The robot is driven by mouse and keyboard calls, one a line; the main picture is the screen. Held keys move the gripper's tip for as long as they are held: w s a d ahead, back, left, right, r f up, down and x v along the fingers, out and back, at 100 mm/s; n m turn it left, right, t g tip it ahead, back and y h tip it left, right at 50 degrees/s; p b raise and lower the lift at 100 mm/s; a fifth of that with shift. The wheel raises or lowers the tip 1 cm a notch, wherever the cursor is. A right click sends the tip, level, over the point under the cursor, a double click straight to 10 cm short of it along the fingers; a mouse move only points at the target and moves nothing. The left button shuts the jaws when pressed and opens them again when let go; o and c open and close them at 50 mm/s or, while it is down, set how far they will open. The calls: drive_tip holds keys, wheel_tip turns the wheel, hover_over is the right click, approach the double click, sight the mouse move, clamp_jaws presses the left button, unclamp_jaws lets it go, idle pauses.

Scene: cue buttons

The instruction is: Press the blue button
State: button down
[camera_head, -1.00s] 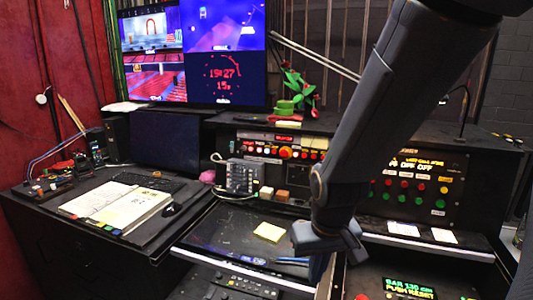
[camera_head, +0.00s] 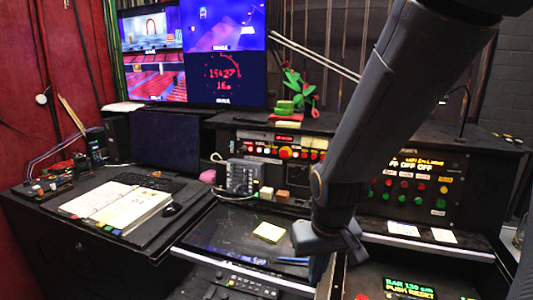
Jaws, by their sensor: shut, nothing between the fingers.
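My gripper (camera_head: 318,270) hangs at the lower end of my dark arm, over the front of the black console, pointing down. It is shut and empty. I cannot make out a blue button in this view; my arm covers part of the console. The console's middle panel (camera_head: 263,150) carries red, orange and white buttons. The right panel (camera_head: 456,190) carries several red and green buttons and a yellow one. A small red button (camera_head: 361,297) shows at the bottom edge, right of my gripper.
A yellow note pad (camera_head: 269,232) and a blue pen (camera_head: 293,260) lie left of my gripper. An open binder (camera_head: 118,207) lies on the left desk. A lit text display (camera_head: 408,288) is at lower right. Large screens (camera_head: 195,53) stand at the back.

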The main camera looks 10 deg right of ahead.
idle(0.4)
wheel_tip(320, 180, down, 8)
drive_tip(key=g+b, duration=0.1)
drive_tip(key=b, duration=0.5)
drive_tip(key=shift+r+b, duration=0.25)
drive_tip(key=shift+b, duration=0.05)
